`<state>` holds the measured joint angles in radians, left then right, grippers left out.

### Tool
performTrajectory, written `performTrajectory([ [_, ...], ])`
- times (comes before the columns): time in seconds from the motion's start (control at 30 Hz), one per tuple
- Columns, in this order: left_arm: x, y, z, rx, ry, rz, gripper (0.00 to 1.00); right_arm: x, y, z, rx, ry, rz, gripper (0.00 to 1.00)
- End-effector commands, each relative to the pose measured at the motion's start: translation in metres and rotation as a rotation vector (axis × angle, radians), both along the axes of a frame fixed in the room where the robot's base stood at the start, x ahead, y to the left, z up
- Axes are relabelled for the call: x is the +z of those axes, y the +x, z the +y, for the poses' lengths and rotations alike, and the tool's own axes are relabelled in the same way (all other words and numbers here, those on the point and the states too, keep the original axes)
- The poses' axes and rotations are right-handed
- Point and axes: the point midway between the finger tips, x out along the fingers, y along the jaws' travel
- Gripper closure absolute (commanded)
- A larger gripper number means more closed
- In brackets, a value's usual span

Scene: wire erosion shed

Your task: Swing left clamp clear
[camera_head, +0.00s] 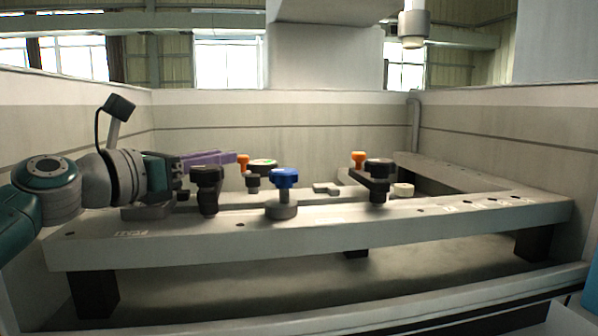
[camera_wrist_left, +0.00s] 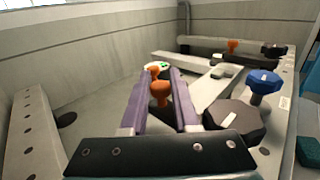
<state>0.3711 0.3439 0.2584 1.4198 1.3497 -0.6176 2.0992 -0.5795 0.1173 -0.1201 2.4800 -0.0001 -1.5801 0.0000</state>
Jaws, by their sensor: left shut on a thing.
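My left gripper (camera_head: 234,157) reaches in from the left over the frame's front rail, its purple fingers pointing right. In the left wrist view its fingers (camera_wrist_left: 161,82) are closed around an orange knob (camera_wrist_left: 160,93), which also shows at the fingertips in the head view (camera_head: 243,160). The left clamp's black knob (camera_head: 207,176) stands on the front rail just in front of the fingers; it is close on the right of them in the left wrist view (camera_wrist_left: 236,117). How the clamp's arm lies under the fingers is mostly hidden. My right gripper is out of view.
A blue knob (camera_head: 284,178) stands on the front rail (camera_head: 330,232) right of the left clamp. The right clamp has a black knob (camera_head: 379,167) and an orange knob (camera_head: 358,158). Tank walls (camera_head: 300,125) enclose the frame.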

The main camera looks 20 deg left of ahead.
Motion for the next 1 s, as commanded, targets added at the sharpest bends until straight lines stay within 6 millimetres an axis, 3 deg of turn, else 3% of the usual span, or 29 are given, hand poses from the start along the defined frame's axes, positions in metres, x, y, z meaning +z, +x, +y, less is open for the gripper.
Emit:
performTrajectory([
  [0.27, -0.001, 0.0, -0.001, -0.01, 0.0, 0.005, 1.0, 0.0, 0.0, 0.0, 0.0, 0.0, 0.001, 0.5],
  [0.3, -0.001, 0.0, -0.001, -0.01, 0.0, 0.005, 0.69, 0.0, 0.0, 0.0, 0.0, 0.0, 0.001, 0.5],
  [0.4, -0.001, 0.0, -0.001, -0.009, 0.0, 0.004, 0.59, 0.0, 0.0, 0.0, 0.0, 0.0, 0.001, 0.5],
  [0.8, 0.001, 0.0, -0.001, -0.007, 0.0, 0.002, 0.59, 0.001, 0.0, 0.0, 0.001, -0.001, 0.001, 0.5],
  [1.0, 0.028, 0.0, -0.001, -0.008, 0.002, 0.0, 0.59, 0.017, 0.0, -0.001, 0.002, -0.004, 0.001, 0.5],
])
